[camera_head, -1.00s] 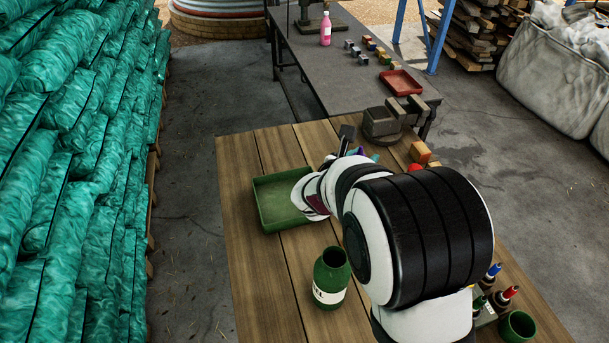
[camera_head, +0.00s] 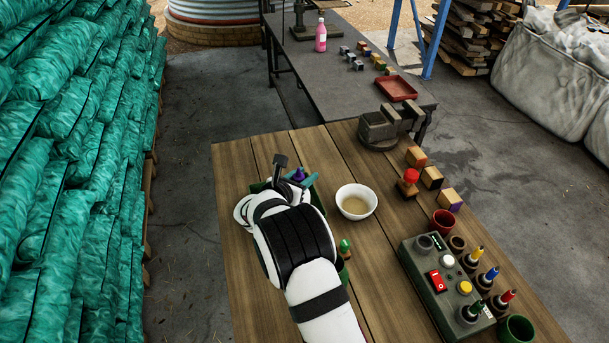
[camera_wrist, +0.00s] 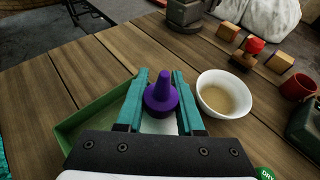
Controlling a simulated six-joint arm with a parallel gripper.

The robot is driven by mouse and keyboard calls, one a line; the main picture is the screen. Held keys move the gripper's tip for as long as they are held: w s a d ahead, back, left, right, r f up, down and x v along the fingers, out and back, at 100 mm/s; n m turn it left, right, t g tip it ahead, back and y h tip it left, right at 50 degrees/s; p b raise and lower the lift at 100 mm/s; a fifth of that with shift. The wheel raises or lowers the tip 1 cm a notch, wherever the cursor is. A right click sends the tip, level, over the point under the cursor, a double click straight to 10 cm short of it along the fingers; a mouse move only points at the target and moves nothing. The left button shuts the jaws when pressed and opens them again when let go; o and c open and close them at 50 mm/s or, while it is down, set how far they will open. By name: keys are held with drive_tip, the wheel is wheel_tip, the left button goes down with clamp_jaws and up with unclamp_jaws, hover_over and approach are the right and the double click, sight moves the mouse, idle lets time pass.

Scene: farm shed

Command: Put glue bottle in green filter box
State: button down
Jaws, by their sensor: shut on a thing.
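The glue bottle, with a purple nozzle cap (camera_wrist: 163,95) and a whitish body, stands roughly upright between the teal fingers of my gripper (camera_wrist: 157,80). My gripper is shut on it. Its purple cap also shows in the head view (camera_head: 298,175). The green filter box (camera_wrist: 82,128) lies beneath and to the left of my gripper in the wrist view. In the head view my arm covers most of the box, and only bits of its rim (camera_head: 318,198) show. The bottle's lower end is hidden, so I cannot tell its height over the box.
A white bowl (camera_head: 356,201) stands close to the right of my gripper. Farther right are a red-topped stamp (camera_head: 408,182), wooden blocks (camera_head: 432,177), a red cup (camera_head: 443,222) and a control box (camera_head: 436,286). A vise (camera_head: 380,128) is at the back. A green-topped item (camera_head: 345,247) stands beside my arm.

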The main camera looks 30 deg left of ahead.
drive_tip(key=c, duration=0.5)
unclamp_jaws()
drive_tip(key=shift+f, duration=0.1)
drive_tip(key=shift+c, duration=0.2)
